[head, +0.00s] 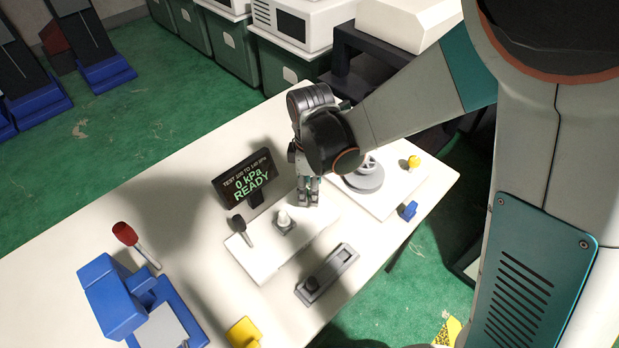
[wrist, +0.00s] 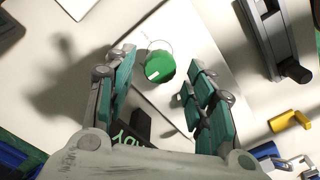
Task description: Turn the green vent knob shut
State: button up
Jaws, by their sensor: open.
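The green vent knob (wrist: 162,66) is a round green knob with a small white mark, seen in the wrist view on a white panel. My gripper (wrist: 161,62) is open, its two teal-padded fingers on either side of the knob in that view. I cannot tell whether the fingers touch it or how high they are above it. In the head view my gripper (head: 308,199) points down over the white panel (head: 262,262). The green knob does not show there; my gripper seems to hide it.
A dark display (head: 245,179) reads "0 kPa READY" behind the panel. A black-handled lever (head: 240,226) and a white fitting (head: 285,220) stand on the panel. A grey bar fixture (head: 327,274) lies in front. A round grey part (head: 363,177) is right of my gripper.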

jog(key=shift+f, duration=0.45)
jog(key=c, duration=1.1)
jog(key=shift+o, duration=0.2)
